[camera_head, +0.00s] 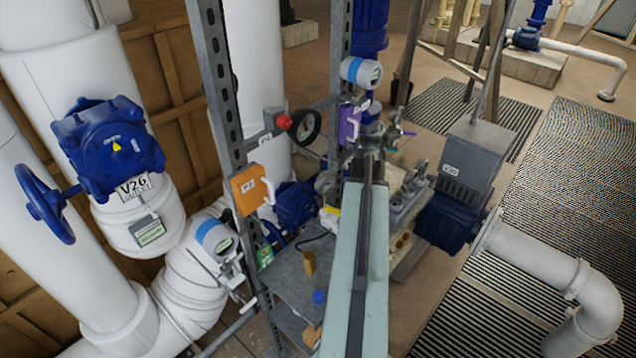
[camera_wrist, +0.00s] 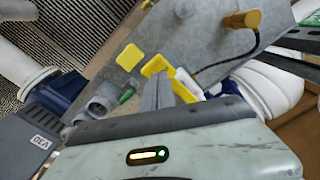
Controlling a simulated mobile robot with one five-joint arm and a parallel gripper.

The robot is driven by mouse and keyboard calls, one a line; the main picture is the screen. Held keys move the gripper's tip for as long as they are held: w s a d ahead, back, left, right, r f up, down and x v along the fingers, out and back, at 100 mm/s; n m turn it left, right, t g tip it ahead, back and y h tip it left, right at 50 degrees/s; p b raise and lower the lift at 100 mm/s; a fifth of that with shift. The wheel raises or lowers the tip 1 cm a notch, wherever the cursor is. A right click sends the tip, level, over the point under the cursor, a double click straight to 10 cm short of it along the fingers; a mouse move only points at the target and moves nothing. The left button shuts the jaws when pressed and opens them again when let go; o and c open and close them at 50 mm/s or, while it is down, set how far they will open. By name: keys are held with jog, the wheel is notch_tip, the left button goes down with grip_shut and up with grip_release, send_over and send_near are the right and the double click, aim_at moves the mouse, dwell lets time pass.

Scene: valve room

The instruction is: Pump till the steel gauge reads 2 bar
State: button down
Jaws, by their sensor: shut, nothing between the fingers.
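My gripper (camera_wrist: 158,90) shows in the wrist view as a narrow grey pair of fingers, shut and empty, over a grey plate (camera_wrist: 205,42) with yellow parts (camera_wrist: 188,86) beside the fingers. In the head view my arm hides much of the middle. A small round grey gauge-like disc (camera_head: 325,182) sits left of my arm; its reading is too small to tell. A dark round dial (camera_head: 303,127) is above it. An orange box marked P2 (camera_head: 247,190) with a pale handle hangs on the left post. A purple box (camera_head: 349,122) is on the right post. I cannot tell which part is the pump.
Steel posts (camera_head: 215,75) stand left of my arm. Blue valve V26 (camera_head: 108,148) is on white pipes at the left. Grey box V30 (camera_head: 470,160) and a white elbow pipe (camera_head: 560,275) are at the right. Floor grating (camera_head: 560,190) lies beyond. A black cable (camera_wrist: 225,60) crosses the plate.

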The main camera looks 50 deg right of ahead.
jog(key=shift+r, duration=0.1)
notch_tip(320, 180, up, 4)
jog(key=p, duration=0.4)
jog(key=shift+r, duration=0.1)
jog(key=shift+f, duration=0.2)
